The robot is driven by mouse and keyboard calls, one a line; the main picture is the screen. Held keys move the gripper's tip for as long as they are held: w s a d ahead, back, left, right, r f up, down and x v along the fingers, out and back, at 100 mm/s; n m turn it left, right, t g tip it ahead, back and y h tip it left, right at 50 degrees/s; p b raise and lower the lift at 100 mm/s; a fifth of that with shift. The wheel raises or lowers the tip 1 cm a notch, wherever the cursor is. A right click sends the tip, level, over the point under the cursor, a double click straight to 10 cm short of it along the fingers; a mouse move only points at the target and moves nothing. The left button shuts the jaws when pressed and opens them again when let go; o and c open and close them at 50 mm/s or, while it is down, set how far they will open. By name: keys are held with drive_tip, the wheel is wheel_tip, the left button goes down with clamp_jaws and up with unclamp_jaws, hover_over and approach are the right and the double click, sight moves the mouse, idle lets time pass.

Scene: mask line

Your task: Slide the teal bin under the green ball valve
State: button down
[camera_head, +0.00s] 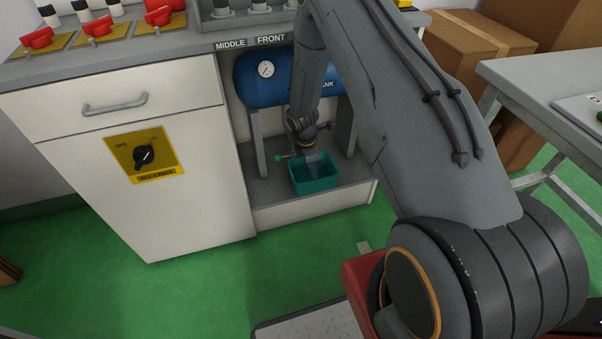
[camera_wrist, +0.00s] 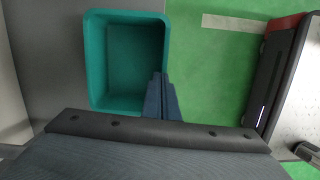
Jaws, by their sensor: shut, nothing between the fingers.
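The teal bin (camera_head: 314,185) stands on the grey shelf of the cabinet's open bay, near the shelf's front edge. In the wrist view the bin (camera_wrist: 96,70) is empty and seen from above. The green ball valve (camera_head: 281,157) shows as a small green piece below the blue tank, left of and behind the bin. My gripper (camera_head: 314,164) points down at the bin with its fingers together. In the wrist view the closed fingers (camera_wrist: 161,80) overlap the bin's right wall near a corner. I cannot tell whether they touch it.
The blue tank (camera_head: 265,80) with a gauge hangs above the shelf (camera_head: 262,195) on grey legs. A white cabinet (camera_head: 150,190) closes off the left side. Green floor (camera_head: 200,285) lies open in front. A grey table (camera_head: 550,90) and cardboard boxes (camera_head: 470,50) are at right.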

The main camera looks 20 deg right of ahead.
drive_tip(key=d, duration=0.4)
drive_tip(key=shift+s+d, duration=0.2)
drive_tip(key=shift+f+b, duration=0.4)
drive_tip(key=shift+f, duration=0.4)
